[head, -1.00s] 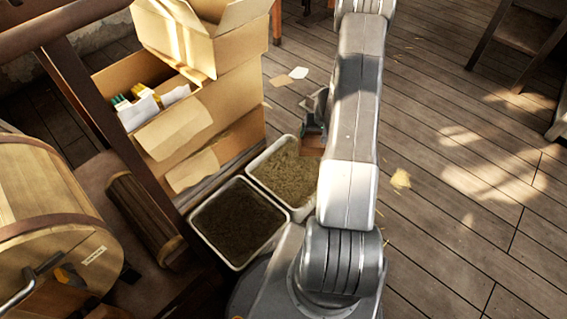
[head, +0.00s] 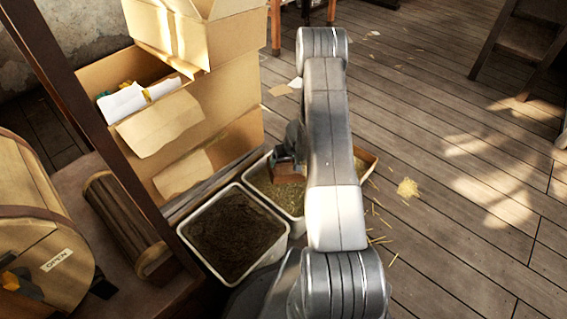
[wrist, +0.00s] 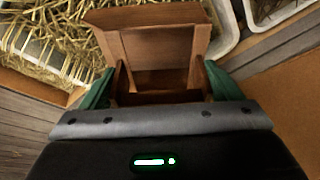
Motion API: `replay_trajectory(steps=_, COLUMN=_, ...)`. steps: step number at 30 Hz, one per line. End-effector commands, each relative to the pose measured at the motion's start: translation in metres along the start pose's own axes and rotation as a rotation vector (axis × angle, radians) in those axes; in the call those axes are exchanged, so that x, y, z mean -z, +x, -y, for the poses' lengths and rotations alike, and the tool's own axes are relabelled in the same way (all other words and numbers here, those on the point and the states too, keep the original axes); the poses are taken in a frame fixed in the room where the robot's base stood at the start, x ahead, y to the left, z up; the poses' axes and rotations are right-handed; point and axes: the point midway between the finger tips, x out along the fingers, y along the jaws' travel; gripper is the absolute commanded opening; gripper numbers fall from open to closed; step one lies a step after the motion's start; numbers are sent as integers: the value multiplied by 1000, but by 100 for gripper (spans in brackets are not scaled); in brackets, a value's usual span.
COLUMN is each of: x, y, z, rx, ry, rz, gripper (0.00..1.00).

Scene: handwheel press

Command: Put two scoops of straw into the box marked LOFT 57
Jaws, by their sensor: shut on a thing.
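My gripper (wrist: 160,86) is shut on a brown wooden scoop (wrist: 150,42), its green fingers on either side of it. In the head view the scoop (head: 287,172) is over or near the straw (head: 262,183) in a pale tray, partly hidden by my arm. I cannot tell whether the scoop touches the straw or carries any. Long straw (wrist: 40,40) also shows at upper left in the wrist view. An open-topped brown container (head: 369,166) shows beside my arm, mostly hidden. No LOFT 57 marking is readable.
A pale tray of dark material (head: 238,236) stands beside the straw tray. Cardboard boxes (head: 230,50) are stacked behind them. A wooden drum (head: 35,215) marked OPEN stands at left. Loose straw (head: 408,187) lies on the floor. The floor at right is mostly clear.

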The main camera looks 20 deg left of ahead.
Motion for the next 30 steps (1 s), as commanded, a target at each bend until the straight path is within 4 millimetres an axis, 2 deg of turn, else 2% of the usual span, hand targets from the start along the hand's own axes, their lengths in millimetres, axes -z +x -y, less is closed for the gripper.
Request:
replay_trajectory(steps=1, x=-2, y=10, z=-5, rx=19, ry=9, rz=-3, gripper=39)
replay_trajectory(steps=12, x=-10, y=34, z=-24, rx=160, ry=48, rz=-7, gripper=39)
replay_trajectory(steps=15, x=-10, y=32, z=-30, rx=168, ry=51, rz=-5, gripper=39)
replay_trajectory(steps=21, x=-14, y=45, z=-45, rx=167, ry=49, rz=-5, gripper=39)
replay_trajectory(steps=30, x=-16, y=54, z=-55, rx=167, ry=49, rz=-6, gripper=39)
